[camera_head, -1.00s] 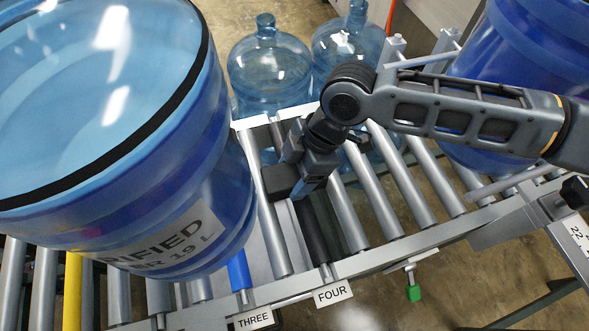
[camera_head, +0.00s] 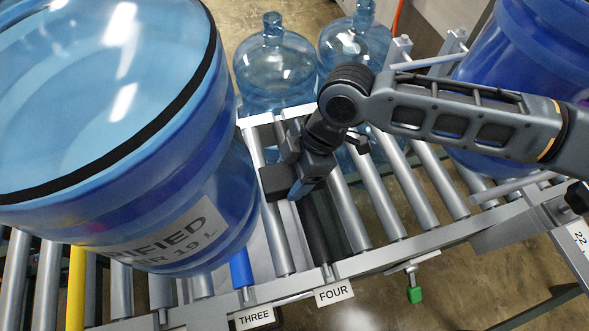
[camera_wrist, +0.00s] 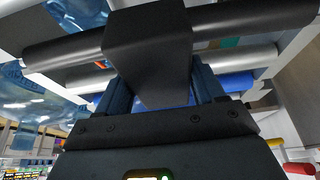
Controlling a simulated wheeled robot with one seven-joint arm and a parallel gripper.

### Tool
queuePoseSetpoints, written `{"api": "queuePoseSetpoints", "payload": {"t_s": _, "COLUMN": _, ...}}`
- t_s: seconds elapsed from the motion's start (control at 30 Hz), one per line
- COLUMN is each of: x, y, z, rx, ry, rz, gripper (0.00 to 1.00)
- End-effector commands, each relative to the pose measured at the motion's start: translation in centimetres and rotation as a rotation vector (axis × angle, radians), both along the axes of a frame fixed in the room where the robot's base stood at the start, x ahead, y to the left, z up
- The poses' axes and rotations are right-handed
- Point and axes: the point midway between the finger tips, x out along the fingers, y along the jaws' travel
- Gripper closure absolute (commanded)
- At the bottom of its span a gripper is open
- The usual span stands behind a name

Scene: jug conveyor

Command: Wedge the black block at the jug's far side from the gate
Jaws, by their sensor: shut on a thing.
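The big blue jug (camera_head: 120,140) stands upright on the rollers at the left in the head view, its label facing the front rail. My gripper (camera_head: 291,186) is shut on the black block (camera_head: 274,182), low over the rollers just right of the jug. In the head view the block's left end is at the jug's right side; I cannot tell whether they touch. In the wrist view the block (camera_wrist: 150,50) sits between the two blue fingers (camera_wrist: 160,95). I cannot make out the gate for sure.
A black roller (camera_head: 322,235) lies by the FOUR tag (camera_head: 334,293) and a blue roller (camera_head: 240,270) by the THREE tag (camera_head: 254,318). A yellow roller (camera_head: 77,290) is further left. Two clear jugs (camera_head: 275,65) stand behind the conveyor. Another blue jug (camera_head: 525,70) is at the right.

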Motion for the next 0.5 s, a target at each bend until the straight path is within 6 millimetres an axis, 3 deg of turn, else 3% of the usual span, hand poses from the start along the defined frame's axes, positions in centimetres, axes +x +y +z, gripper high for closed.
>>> {"api": "queuePoseSetpoints", "payload": {"t_s": 0.37, "x": -0.15, "y": 0.54, "z": 0.04, "rx": 0.001, "ry": 0.000, "rz": 0.000, "gripper": 0.74}}
{"api": "queuePoseSetpoints", "payload": {"t_s": 0.4, "x": -0.12, "y": 0.50, "z": 0.03, "rx": 0.001, "ry": -0.001, "rz": 0.000, "gripper": 0.28}}
{"api": "queuePoseSetpoints", "payload": {"t_s": 0.5, "x": -0.13, "y": 0.49, "z": 0.03, "rx": 0.001, "ry": 0.000, "rz": 0.000, "gripper": 0.18}}
